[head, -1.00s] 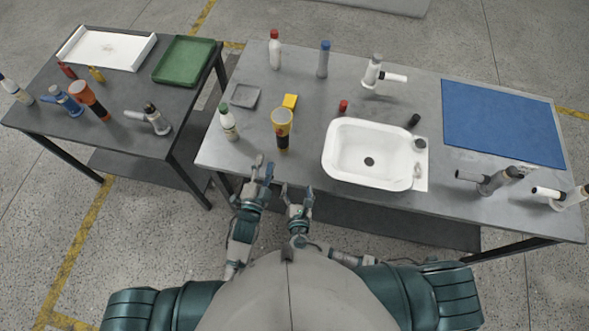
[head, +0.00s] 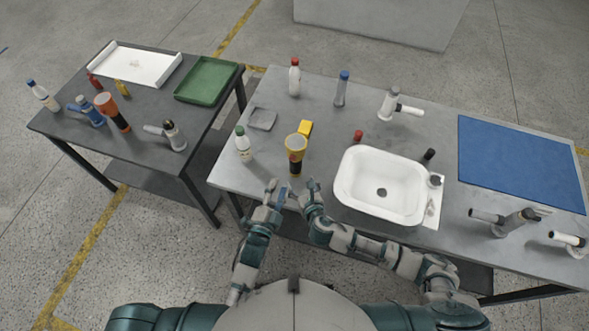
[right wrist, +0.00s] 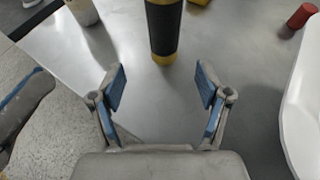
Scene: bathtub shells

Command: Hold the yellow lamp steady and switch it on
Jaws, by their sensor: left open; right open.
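The yellow lamp (head: 296,152) stands upright near the front edge of the long table, with a wide yellow head and a black grip. In the right wrist view its dark lower body (right wrist: 164,30) with a yellow base rim stands just beyond the open fingers. My right gripper (head: 308,184) is open, pointed at the lamp and apart from it; it also shows in the right wrist view (right wrist: 160,88). My left gripper (head: 281,187) is open and empty at the table's front edge, just left of the right one. The lamp's switch cannot be made out.
A white basin (head: 350,205) stands right of the lamp. A green-capped bottle (head: 244,146), a grey dish (head: 262,119) and a yellow block (head: 305,128) are near the lamp. A blue mat (head: 520,160) covers the right side.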

